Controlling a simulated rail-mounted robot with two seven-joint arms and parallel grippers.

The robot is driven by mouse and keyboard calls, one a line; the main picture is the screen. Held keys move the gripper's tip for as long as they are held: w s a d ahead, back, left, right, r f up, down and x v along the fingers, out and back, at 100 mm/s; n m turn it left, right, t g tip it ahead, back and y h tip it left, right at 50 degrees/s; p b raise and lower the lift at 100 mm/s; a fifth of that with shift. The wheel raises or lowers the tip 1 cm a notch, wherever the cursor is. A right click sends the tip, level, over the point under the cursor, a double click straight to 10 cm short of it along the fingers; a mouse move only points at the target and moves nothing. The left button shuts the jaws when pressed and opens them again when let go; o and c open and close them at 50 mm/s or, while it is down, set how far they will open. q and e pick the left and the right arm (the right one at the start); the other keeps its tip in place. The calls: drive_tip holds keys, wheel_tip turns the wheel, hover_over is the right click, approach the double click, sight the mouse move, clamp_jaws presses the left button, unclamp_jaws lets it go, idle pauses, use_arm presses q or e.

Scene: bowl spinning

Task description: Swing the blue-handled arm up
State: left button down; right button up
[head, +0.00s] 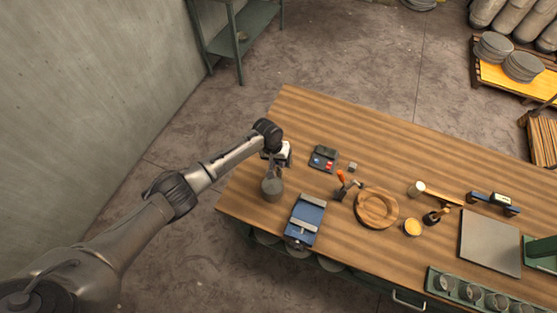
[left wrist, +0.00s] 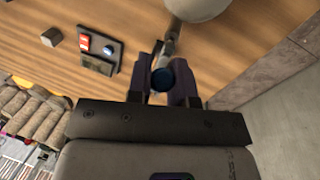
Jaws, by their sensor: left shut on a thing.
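The blue-handled arm shows in the left wrist view as a blue round handle end (left wrist: 162,79) with a grey metal bar (left wrist: 171,42) running away from it toward a grey rounded body (left wrist: 197,8). My left gripper (left wrist: 167,80) is shut around the blue handle. In the head view my left gripper (head: 276,163) is over the table's left end, just behind the grey rounded body (head: 272,187); it hides the handle there. My right gripper is not in view.
A control box (head: 323,158) with red and blue parts and a small grey block (head: 353,167) lie to the right. A blue fixture (head: 305,220) is in front. An orange-handled clamp (head: 341,178) and wooden ring (head: 377,208) stand farther right on the wooden table (head: 420,150).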

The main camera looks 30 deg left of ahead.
use_arm(q)
drive_tip(key=shift+w+r+g+b, duration=0.45)
drive_tip(key=shift+w+r+g, duration=0.1)
drive_tip(key=shift+g, duration=0.25)
drive_tip(key=w+g+b, duration=0.1)
drive_tip(key=b, duration=0.3)
drive_tip(key=w+r+g+b, duration=0.1)
drive_tip(key=g+b, duration=0.1)
drive_tip(key=b, duration=0.1)
drive_tip(key=w+g+b, duration=0.1)
drive_tip(key=b, duration=0.3)
drive_tip(key=shift+a+r+n+g+h+b, duration=0.15)
drive_tip(key=shift+r+n+g+h+b, duration=0.15)
drive_tip(key=shift+r+n+h+b, duration=0.1)
drive_tip(key=shift+w+r+g+b, duration=0.3)
drive_tip(key=shift+b, duration=1.3)
drive_tip(key=shift+a, duration=0.1)
drive_tip(key=c, duration=1)
unclamp_jaws()
drive_tip(key=shift+r, duration=0.15)
